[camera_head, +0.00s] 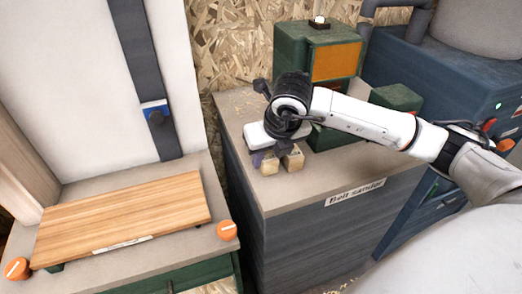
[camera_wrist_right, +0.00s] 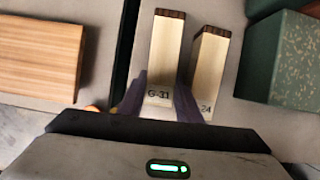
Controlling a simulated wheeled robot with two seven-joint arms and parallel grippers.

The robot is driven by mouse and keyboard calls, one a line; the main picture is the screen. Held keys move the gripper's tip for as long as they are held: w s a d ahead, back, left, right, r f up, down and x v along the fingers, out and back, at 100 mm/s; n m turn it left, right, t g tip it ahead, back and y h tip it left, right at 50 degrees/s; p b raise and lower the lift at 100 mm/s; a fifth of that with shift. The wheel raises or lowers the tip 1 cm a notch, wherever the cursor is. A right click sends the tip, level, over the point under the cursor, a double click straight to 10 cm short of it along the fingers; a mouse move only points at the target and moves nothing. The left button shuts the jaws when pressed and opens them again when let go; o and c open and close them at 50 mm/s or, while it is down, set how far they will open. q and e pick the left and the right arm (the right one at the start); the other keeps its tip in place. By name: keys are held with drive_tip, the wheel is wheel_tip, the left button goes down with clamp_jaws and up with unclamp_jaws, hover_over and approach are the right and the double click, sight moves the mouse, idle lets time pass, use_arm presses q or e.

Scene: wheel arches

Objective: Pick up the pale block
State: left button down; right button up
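Two pale wooden blocks with dark brown ends stand side by side on the grey top of the bench labelled "Belt sander". In the right wrist view one pale block (camera_wrist_right: 164,55) is marked G-31 and the other block (camera_wrist_right: 208,62) ends in 24. In the head view they show as a left block (camera_head: 267,164) and a right block (camera_head: 293,159), partly hidden by the gripper. My right gripper (camera_wrist_right: 162,92) points down with its purple fingers on either side of the G-31 block. It looks open; contact with the block is not clear. My left gripper is not in view.
A green machine (camera_head: 290,50) with an orange panel stands behind the blocks. A smaller green box (camera_head: 396,97) is right of it. A striped wooden board (camera_head: 125,218) lies on the left bench, across a gap. The bench top in front of the blocks is narrow.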

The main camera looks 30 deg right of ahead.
drive_tip(key=c, duration=0.3)
drive_tip(key=shift+r, duration=0.15)
